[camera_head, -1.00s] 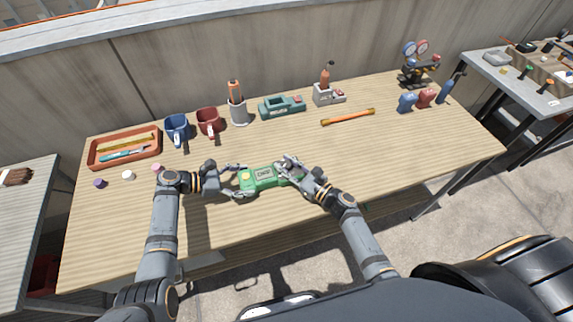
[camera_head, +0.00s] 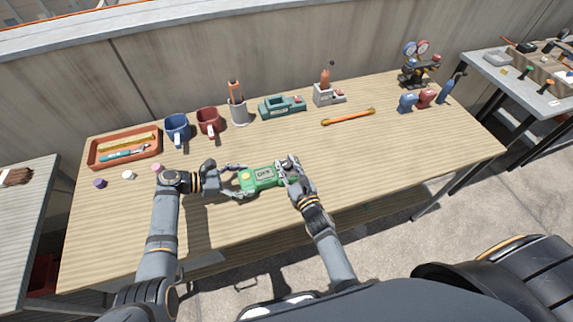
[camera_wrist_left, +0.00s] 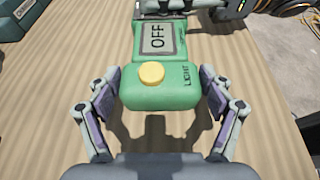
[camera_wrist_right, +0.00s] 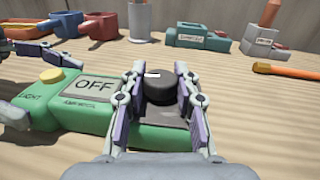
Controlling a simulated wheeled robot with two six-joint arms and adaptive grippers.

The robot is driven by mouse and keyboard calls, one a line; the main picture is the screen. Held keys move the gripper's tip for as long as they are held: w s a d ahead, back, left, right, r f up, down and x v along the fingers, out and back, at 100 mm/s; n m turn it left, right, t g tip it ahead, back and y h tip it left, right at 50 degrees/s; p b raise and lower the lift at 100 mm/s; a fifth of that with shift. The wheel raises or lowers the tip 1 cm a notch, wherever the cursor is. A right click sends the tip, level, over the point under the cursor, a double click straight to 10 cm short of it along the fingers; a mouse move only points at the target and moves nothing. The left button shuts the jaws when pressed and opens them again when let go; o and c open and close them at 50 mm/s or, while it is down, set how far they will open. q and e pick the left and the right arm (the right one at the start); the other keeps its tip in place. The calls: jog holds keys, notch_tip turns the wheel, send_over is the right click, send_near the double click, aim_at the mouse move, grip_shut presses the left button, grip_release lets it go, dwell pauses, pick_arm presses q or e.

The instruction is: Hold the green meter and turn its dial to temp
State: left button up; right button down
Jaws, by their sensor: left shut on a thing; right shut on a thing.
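The green meter (camera_head: 262,178) lies near the middle of the table. Its screen reads OFF in the left wrist view (camera_wrist_left: 157,38), and a yellow button (camera_wrist_left: 151,73) marked LIGHT is at its left end. My left gripper (camera_head: 240,180) is shut on that end, one finger on each side. My right gripper (camera_head: 291,170) is shut on the round dark dial (camera_wrist_right: 160,87) at the meter's other end. The dial has a short white mark at its far side in the right wrist view. My right gripper hides the dial in the head view.
Behind stand an orange tray (camera_head: 94,158), a blue mug (camera_head: 177,128), a red mug (camera_head: 208,122), a cup holding an orange-handled tool (camera_head: 239,112), and a teal device (camera_head: 282,107). An orange bar (camera_head: 348,117) lies back right. The front right tabletop is clear.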

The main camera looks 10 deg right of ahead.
jog(key=c, duration=1)
grip_release()
jog(key=shift+o, duration=0.2)
jog(key=shift+s, duration=0.1)
jog(key=s, duration=0.4)
jog(key=s+d, duration=0.1)
jog(key=s, duration=0.2)
jog(key=s+d, duration=0.1)
jog(key=s, duration=0.3)
jog(key=shift+s+d, duration=0.15)
jog(key=shift+s, duration=0.2)
